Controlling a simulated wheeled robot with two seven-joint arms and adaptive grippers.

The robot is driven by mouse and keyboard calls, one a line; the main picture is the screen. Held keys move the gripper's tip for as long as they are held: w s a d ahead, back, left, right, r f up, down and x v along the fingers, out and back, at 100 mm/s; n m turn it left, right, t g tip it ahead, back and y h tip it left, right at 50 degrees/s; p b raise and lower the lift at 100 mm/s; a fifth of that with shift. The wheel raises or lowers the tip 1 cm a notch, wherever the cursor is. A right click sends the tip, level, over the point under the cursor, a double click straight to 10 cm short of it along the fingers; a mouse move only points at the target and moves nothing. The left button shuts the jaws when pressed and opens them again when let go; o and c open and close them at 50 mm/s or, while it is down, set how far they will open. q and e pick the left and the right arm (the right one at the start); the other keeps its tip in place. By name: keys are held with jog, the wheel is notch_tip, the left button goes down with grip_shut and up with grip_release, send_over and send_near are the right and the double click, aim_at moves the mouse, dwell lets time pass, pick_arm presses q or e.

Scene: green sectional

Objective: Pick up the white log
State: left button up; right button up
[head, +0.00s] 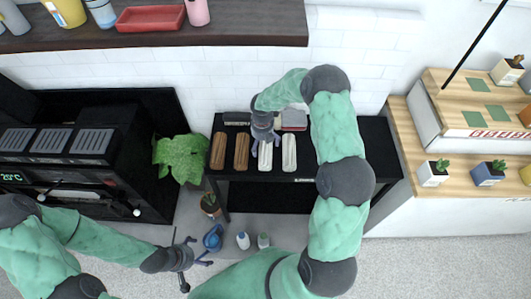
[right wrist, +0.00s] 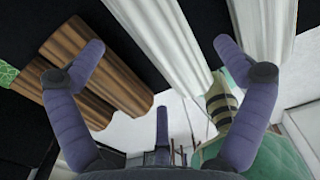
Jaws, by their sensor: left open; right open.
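Two pale white logs lie side by side on a black table: the inner white log (head: 265,160) and the outer white log (head: 290,152). My right gripper (head: 265,143) is open over the far part of the inner white log. In the right wrist view that log (right wrist: 158,42) passes between the spread fingers of my right gripper (right wrist: 159,48); whether they touch it I cannot tell. The outer white log (right wrist: 262,30) is beyond the right finger. My left gripper (head: 193,254) is open and empty, low in front of the table.
Two brown logs (head: 219,149) (head: 241,150) lie left of the white ones. The black table (head: 345,150) is bare at its right. A grey block (head: 294,120) sits behind the logs. A leafy plant (head: 182,157) and a blue watering can (head: 213,238) are nearby.

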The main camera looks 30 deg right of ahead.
aim_at(263, 148)
notch_tip(263, 148, down, 6)
jog(key=shift+r+b, duration=0.1)
jog(key=shift+b, duration=0.8)
jog(key=shift+r, duration=0.1)
jog(key=c, duration=1.4)
